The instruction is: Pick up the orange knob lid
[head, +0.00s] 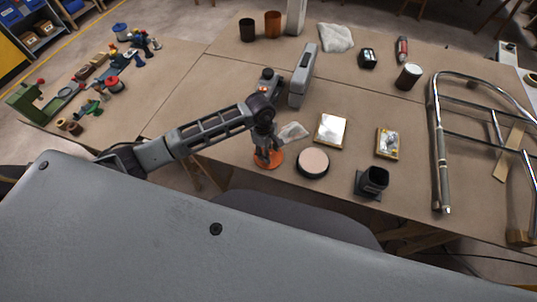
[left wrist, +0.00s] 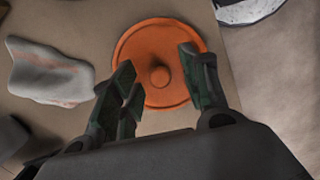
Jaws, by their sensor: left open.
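The orange knob lid (head: 274,163) lies flat near the table's front edge in the head view, mostly covered by my left gripper (head: 267,155). In the left wrist view the lid (left wrist: 160,45) is a round orange disc with a small round knob at its middle. My left gripper (left wrist: 158,72) is open and points down over the lid. Its fingers stand to either side of the knob in that view, with nothing between them held. I cannot tell how high the fingertips are above the lid. My right gripper is not in either view.
A round tin with a pale top (head: 313,162) stands close right of the lid. A crumpled pale cloth (head: 293,132) lies just behind it, also in the left wrist view (left wrist: 48,72). A dark cup-like holder (head: 372,182) and a chrome frame (head: 440,150) are farther right.

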